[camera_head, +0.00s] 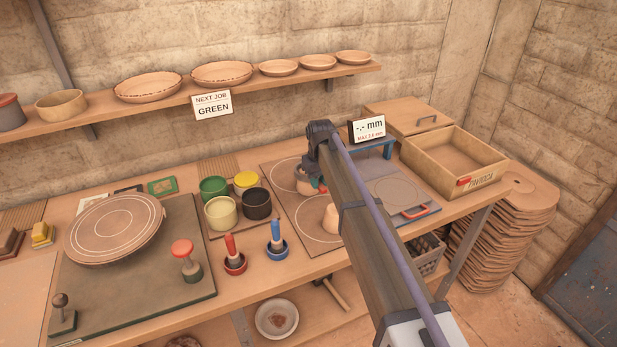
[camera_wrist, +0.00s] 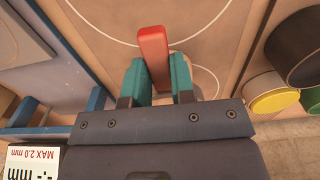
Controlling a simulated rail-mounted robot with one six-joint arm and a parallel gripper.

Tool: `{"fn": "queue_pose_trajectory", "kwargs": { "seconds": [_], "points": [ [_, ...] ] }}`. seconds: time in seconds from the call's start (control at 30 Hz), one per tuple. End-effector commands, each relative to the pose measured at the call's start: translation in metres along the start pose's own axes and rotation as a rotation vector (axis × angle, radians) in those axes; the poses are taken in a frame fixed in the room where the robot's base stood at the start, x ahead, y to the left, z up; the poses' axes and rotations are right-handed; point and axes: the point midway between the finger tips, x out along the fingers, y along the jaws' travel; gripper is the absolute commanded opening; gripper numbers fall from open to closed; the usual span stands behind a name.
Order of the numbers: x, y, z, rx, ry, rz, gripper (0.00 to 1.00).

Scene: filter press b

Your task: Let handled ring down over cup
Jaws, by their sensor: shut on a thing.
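In the wrist view my gripper (camera_wrist: 157,74) has its two teal fingers closed on a red handle (camera_wrist: 153,48). The ring that belongs to this handle cannot be made out; my gripper hides what lies beneath. In the head view a teal fingertip (camera_head: 314,182) shows beside my arm, near a small brownish cup-like piece (camera_head: 302,180) at the far circle of the board. A pale, narrow-topped piece (camera_head: 331,220) stands on the near circle, partly behind my arm. I cannot tell whether the held ring touches either piece.
A board with white circles (camera_head: 285,210) lies under my gripper. A gauge sign (camera_head: 367,130) reads "-.- mm" by a blue stand (camera_head: 378,147). Another red handle (camera_head: 416,213) lies right of my arm. Paint pots (camera_head: 222,212) stand left; an open wooden box (camera_head: 452,160) stands right.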

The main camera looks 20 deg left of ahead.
Motion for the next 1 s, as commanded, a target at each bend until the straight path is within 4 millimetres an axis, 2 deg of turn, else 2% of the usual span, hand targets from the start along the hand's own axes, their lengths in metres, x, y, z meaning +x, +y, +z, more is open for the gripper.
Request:
{"fn": "queue_pose_trajectory", "kwargs": {
  "seconds": [0.67,1.0],
  "points": [
    [-0.029,0.0,0.0,0.0,0.0,0.0,0.0],
    [-0.029,0.0,0.0,0.0,0.0,0.0,0.0]
  ]
}}
